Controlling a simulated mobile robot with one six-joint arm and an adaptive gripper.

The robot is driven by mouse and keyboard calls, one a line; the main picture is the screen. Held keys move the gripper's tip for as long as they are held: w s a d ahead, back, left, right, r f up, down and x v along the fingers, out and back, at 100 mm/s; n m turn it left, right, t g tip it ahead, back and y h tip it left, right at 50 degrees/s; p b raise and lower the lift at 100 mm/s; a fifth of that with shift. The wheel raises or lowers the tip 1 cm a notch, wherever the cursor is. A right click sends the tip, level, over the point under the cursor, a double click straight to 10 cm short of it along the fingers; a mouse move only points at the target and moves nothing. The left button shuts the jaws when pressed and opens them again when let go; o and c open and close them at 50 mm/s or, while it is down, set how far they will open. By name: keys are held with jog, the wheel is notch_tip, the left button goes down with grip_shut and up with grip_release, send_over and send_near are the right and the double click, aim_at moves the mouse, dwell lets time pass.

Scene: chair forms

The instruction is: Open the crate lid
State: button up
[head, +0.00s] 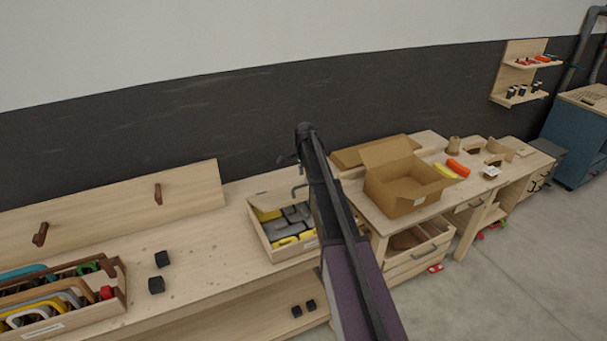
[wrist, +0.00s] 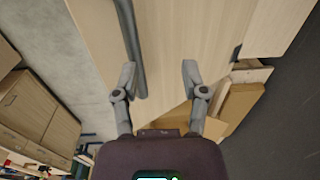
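The wooden crate (head: 262,240) stands on the long bench, left of my arm in the head view. Grey and yellow pieces show inside it. Its pale lid (head: 275,192) appears raised at the back, with a grey bent handle (head: 298,190) on it; my arm hides the right part. In the wrist view a broad pale wooden panel (wrist: 180,30), which seems to be the lid, carries a grey bar (wrist: 131,45) near the left finger. My gripper (wrist: 158,72) is open, with nothing between its fingers. I cannot tell whether a finger touches the panel.
An open cardboard box (head: 400,190) stands on the workbench to the right. The dark wall (head: 130,140) rises behind. Floor is clear at the lower right.

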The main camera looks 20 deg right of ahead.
jog(key=shift+s+d+f+b, duration=0.1)
jog(key=shift+s+f+b, duration=0.2)
jog(key=shift+s+f, duration=0.2)
jog(key=s+a+f+n+b, duration=0.4)
jog(key=s+a+n, duration=0.1)
jog(key=s, duration=0.6)
jog(key=s+a+f+n+b, duration=0.5)
jog(key=s+n, duration=0.1)
jog(key=s, duration=0.6)
jog(key=s+a+f+n+b, duration=0.4)
jog(key=s+a+n, duration=0.1)
jog(key=s, duration=0.7)
jog(key=shift+a+f+n+g+b, duration=0.25)
jog(key=shift+f+n+g+b, duration=0.05)
jog(key=shift+f+b, duration=0.05)
jog(key=shift+w, duration=0.2)
